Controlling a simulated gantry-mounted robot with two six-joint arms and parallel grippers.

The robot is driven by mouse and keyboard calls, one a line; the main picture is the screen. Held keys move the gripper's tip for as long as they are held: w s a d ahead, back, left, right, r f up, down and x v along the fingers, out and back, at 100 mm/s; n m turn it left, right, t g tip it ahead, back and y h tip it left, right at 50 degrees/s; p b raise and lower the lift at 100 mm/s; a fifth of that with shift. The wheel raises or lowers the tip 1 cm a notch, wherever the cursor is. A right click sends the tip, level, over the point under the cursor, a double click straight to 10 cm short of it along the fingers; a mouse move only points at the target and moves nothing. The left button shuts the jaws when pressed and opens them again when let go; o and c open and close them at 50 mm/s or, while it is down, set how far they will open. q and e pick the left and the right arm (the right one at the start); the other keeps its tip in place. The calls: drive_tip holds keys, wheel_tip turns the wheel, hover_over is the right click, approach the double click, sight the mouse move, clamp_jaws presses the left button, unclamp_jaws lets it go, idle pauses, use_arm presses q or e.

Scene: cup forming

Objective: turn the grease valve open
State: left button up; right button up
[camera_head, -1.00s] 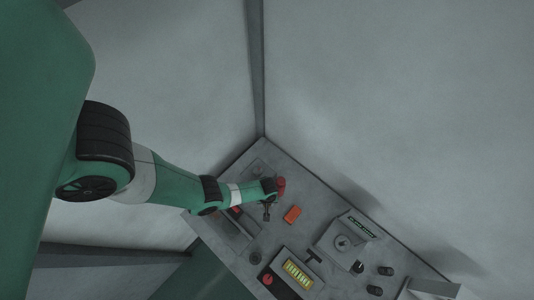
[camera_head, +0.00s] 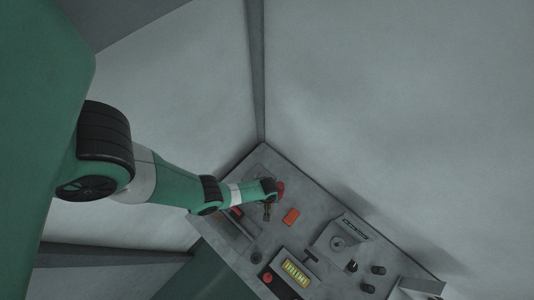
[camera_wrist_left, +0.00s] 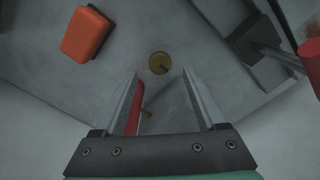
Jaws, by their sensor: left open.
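My left gripper (camera_wrist_left: 161,85) is open in the left wrist view, its two fingers pointing at the grey panel with nothing held between them. A round brass-coloured piece (camera_wrist_left: 160,63) with a dark slot shows just beyond the fingertips. A red part (camera_wrist_left: 133,119) with a small brass bit shows partly behind the left finger. I cannot tell which of these is the grease valve. In the head view my left wrist hangs over the upper left of the panel and hides part of it, next to a red knob (camera_head: 280,189). My right gripper is in no view.
An orange block (camera_head: 291,217) lies on the panel; it also shows in the left wrist view (camera_wrist_left: 87,33). A red-ended lever (camera_wrist_left: 312,55) stands at the right of that view. A grey box with a dial (camera_head: 337,242), a yellow-lit window (camera_head: 296,272) and several black knobs (camera_head: 378,270) are farther off.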

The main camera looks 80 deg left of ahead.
use_arm(q)
wheel_tip(320, 180, up, 6)
drive_tip(key=p, duration=0.4)
drive_tip(key=shift+f, duration=0.2)
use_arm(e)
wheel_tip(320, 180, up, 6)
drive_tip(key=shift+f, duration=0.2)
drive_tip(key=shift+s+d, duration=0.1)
